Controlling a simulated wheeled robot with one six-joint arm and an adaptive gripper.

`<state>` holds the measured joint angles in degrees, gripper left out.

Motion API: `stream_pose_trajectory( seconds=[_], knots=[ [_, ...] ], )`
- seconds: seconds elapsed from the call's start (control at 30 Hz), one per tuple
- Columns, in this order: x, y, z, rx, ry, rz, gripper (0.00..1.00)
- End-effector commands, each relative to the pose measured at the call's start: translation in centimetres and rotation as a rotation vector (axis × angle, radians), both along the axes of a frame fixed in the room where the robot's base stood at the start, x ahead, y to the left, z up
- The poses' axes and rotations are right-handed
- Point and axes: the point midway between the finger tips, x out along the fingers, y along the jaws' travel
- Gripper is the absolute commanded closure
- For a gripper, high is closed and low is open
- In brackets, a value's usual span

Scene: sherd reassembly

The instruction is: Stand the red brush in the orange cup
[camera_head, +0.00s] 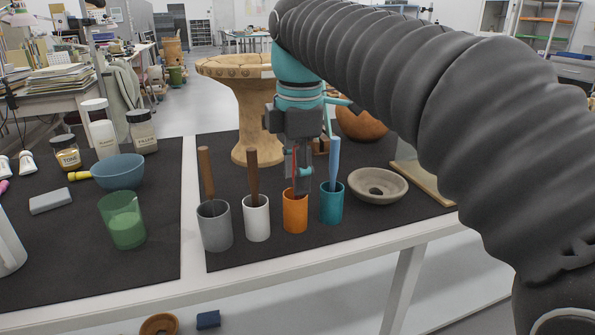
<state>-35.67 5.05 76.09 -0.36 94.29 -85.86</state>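The orange cup (295,216) stands upright on the dark mat, between a white cup and a teal cup. My gripper (298,184) points down right over the orange cup, its fingertips close to the rim. A thin strip of the red brush (295,160) shows between the fingers, and the fingers look closed on it. The brush looks about upright. Its lower end is hidden by the fingers and the cup, so I cannot tell how deep it sits.
A grey cup (215,232) and the white cup (257,224) hold brown-handled tools. The teal cup (332,208) holds a blue-handled one close beside my gripper. A beige ring-shaped bowl (390,181) lies right. A large pedestal vessel (252,110) stands behind.

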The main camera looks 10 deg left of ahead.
Motion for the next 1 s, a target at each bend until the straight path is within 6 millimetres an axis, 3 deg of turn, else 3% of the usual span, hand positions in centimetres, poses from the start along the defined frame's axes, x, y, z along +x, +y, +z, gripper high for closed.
stream_pose_trajectory(
  seconds=[0.23,0.7,1.0],
  knots=[
    [0.0,0.0,0.5,0.001,-0.001,0.000,0.56],
    [-0.3,-0.2,6.5,0.001,-0.001,0.000,0.56],
    [-0.5,-0.3,7.5,0.000,0.000,0.000,0.56]
  ],
)
